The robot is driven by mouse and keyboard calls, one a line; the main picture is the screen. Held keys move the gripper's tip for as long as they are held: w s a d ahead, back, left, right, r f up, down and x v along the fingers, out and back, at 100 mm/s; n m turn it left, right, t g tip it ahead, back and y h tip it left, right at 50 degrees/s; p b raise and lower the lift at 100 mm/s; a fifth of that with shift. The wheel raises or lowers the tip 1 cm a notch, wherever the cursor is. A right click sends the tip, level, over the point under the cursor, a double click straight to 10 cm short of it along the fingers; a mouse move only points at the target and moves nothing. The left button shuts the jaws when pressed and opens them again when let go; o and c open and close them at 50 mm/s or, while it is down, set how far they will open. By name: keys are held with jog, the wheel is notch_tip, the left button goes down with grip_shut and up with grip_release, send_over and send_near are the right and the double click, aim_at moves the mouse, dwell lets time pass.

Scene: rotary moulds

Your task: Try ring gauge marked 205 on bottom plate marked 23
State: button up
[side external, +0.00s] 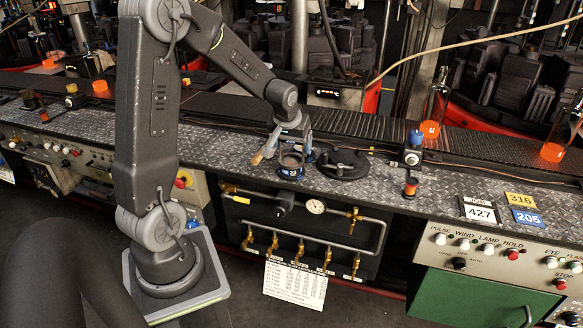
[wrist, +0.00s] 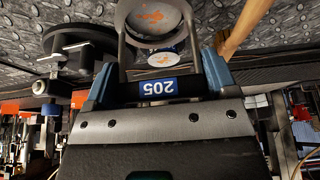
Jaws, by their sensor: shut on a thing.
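My gripper (side external: 292,140) is low over the metal bench, its blue fingers (wrist: 157,80) shut on the handle of the ring gauge (wrist: 155,88). The handle's blue label reads 205, upside down in the wrist view. The grey ring (side external: 290,160) reaches out beyond the fingers. Through and beside its opening, the wrist view shows a pale round surface with orange marks. A small blue label with white marks shows just under the ring in the side view, too small to read. I cannot tell the plate marked 23 for sure, or whether the ring touches it.
A dark round fixture (side external: 343,164) stands just right of the gripper; it also shows in the wrist view (wrist: 78,36). A wooden handle (side external: 262,153) lies close on the left. Cards including 205 (side external: 526,217) lie at the right. A blue-capped post (side external: 413,148) stands behind.

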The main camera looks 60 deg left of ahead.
aim_at(292, 162)
jog(key=shift+r, duration=2.35)
